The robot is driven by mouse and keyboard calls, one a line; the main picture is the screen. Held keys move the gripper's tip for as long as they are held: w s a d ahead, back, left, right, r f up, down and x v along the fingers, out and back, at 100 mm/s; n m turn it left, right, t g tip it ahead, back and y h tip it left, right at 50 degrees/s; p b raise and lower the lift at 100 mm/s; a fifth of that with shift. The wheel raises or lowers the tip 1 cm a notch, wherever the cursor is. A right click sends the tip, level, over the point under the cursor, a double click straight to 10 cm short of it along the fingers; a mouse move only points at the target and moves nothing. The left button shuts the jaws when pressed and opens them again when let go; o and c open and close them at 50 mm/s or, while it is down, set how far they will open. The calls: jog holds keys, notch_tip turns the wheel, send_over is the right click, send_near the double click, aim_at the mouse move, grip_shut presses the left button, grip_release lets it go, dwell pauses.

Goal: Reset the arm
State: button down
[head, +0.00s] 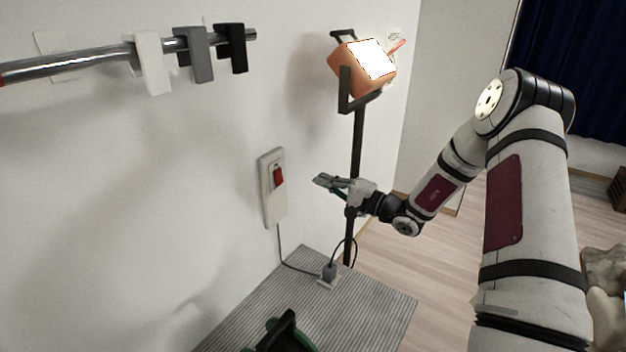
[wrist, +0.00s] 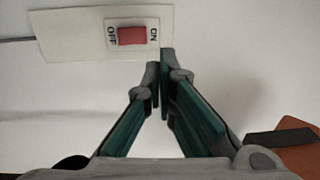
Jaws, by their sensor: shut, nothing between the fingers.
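My arm reaches in from the right in the head view. My gripper (head: 318,181) is in front of the wall, a little to the right of a white switch plate (head: 272,208) with a red rocker switch (head: 278,176). In the wrist view my gripper (wrist: 161,55) has its fingertips together with nothing between them. The fingertips show just below the plate's edge there; I cannot tell whether they touch it. The red switch (wrist: 132,35) sits between the words OFF and ON.
A lit orange work lamp (head: 350,75) stands on a dark pole (head: 357,150) behind my gripper. A metal rail (head: 100,61) with white, grey and black hangers is on the wall. A ribbed grey table (head: 250,312) holds a plug (head: 329,272) and a green-black object (head: 284,335).

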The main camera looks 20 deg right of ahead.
jog(key=shift+s+d, duration=0.2)
jog(key=shift+s, duration=0.1)
jog(key=s+a+r+n+g+y+p, duration=0.25)
jog(key=s+a+r+n+g, duration=0.35)
jog(key=s+a+r+g, duration=0.5)
jog(key=s+a+r+n+g+h+p, duration=0.1)
jog(key=s+a+r+n, duration=0.1)
jog(key=s+a, duration=0.3)
jog(key=s+a+r+n+g+h+p, duration=0.1)
jog(key=s+a+r+h, duration=0.15)
jog(key=s, duration=0.45)
jog(key=s+d+r+n+t+h+p, duration=0.1)
jog(key=s+d+r+h, duration=0.3)
jog(key=s, duration=0.7)
jog(key=s+d+r+t+h+p, duration=0.1)
jog(key=s+d+r+h+p, duration=0.3)
jog(key=s, duration=0.8)
jog(key=shift+d+r+n+h, duration=0.4)
jog(key=shift+d+r+h, duration=0.2)
jog(key=shift+d+h, duration=0.4)
